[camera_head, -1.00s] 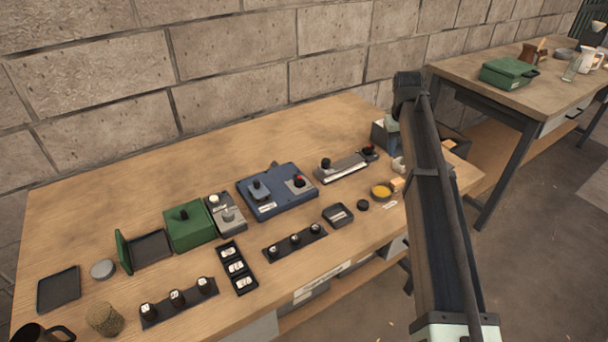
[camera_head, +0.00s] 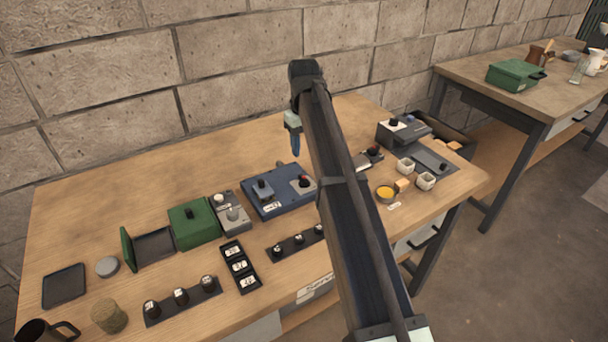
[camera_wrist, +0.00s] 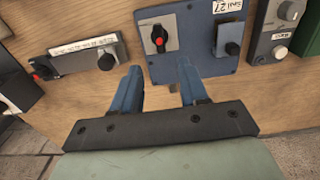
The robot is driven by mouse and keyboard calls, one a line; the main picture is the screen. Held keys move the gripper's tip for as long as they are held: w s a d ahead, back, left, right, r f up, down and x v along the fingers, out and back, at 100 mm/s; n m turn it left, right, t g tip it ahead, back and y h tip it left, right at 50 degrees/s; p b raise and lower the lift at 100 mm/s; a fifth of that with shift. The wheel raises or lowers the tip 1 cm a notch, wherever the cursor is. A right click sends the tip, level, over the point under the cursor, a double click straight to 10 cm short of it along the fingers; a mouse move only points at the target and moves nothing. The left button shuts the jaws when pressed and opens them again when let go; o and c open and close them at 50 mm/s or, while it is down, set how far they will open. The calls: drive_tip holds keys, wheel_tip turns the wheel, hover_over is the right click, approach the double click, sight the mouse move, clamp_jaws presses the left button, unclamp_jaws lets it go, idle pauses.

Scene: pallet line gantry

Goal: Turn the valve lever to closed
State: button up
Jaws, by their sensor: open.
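A blue box (camera_head: 278,205) stands on the bench, with a red and black turning handle (camera_head: 302,182) on a pale plate at its right and a grey-blue knob block (camera_head: 262,188) at its left. In the wrist view the handle (camera_wrist: 159,38) and the knob block (camera_wrist: 232,40) sit on the blue panel (camera_wrist: 188,40). I cannot tell for sure which part is the valve lever. My gripper (camera_head: 296,153) hangs above and behind the box. Its two blue fingers are apart and empty, and the wrist view shows my gripper (camera_wrist: 159,68) near the panel's edge, below the handle.
A grey slider rail (camera_wrist: 75,58) lies beside the box, partly hidden by my arm in the head view. A grey unit (camera_head: 232,213) and a green box (camera_head: 194,222) stand left of it.

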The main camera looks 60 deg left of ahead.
sight(304, 178)
wheel_tip(304, 178, down, 11)
drive_tip(key=shift+r, duration=0.1)
idle(0.3)
drive_tip(key=shift+c, duration=0.4)
clamp_jaws()
